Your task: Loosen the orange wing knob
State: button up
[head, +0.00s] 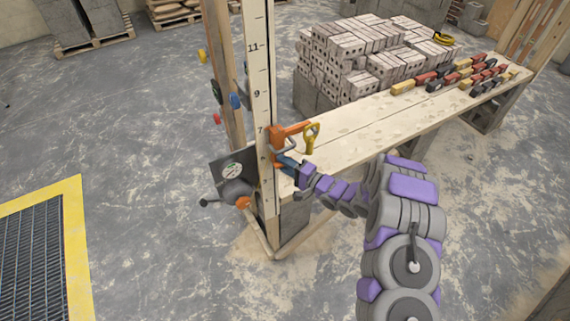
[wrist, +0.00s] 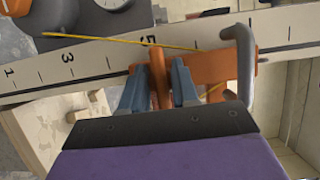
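The orange wing knob (wrist: 158,80) is in the middle of the wrist view, in front of the numbered board. Its upright wing stands between the two blue fingers of my gripper (wrist: 159,88), which look closed against it on both sides. In the head view my gripper (head: 284,165) is at the board just below an orange clamp (head: 278,138) with a bent grey handle. The knob is mostly hidden there by the fingers. The orange clamp body (wrist: 215,67) and grey handle (wrist: 240,60) are right of the fingers in the wrist view.
The numbered board (head: 262,100) stands upright at the bench's end. A yellow loop handle (head: 311,135) is beside the clamp. A grey round part with an orange knob (head: 242,202) is lower left. Bricks (head: 350,55) are stacked behind the bench (head: 370,125). A yellow-edged grate (head: 75,240) lies left.

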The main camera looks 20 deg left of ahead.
jog(key=shift+f, duration=0.1)
grip_shut()
jog(key=shift+n+p, duration=0.3)
jog(key=n+h+p, duration=0.1)
jog(key=n+p, duration=0.1)
jog(key=n, duration=0.1)
jog(key=shift+s+h, duration=0.1)
jog(key=shift+h, duration=0.3)
jog(key=shift+n+h+p, duration=0.55)
jog(key=shift+n+h, duration=0.15)
jog(key=shift+n, duration=0.5)
jog(key=shift+f+n+h, duration=0.1)
jog(key=shift+n+h, duration=0.4)
jog(key=shift+n, duration=0.5)
jog(key=n+t+h+b, duration=0.1)
jog(key=n, duration=0.2)
jog(key=shift+t+h+b, duration=0.3)
jog(key=shift+t+b, duration=0.05)
jog(key=shift+t, duration=0.05)
jog(key=shift+r+n+t+h+b, duration=0.25)
jog(key=shift+n+t+h+b, duration=0.35)
jog(key=shift+n+b, duration=0.65)
jog(key=shift+r, duration=0.1)
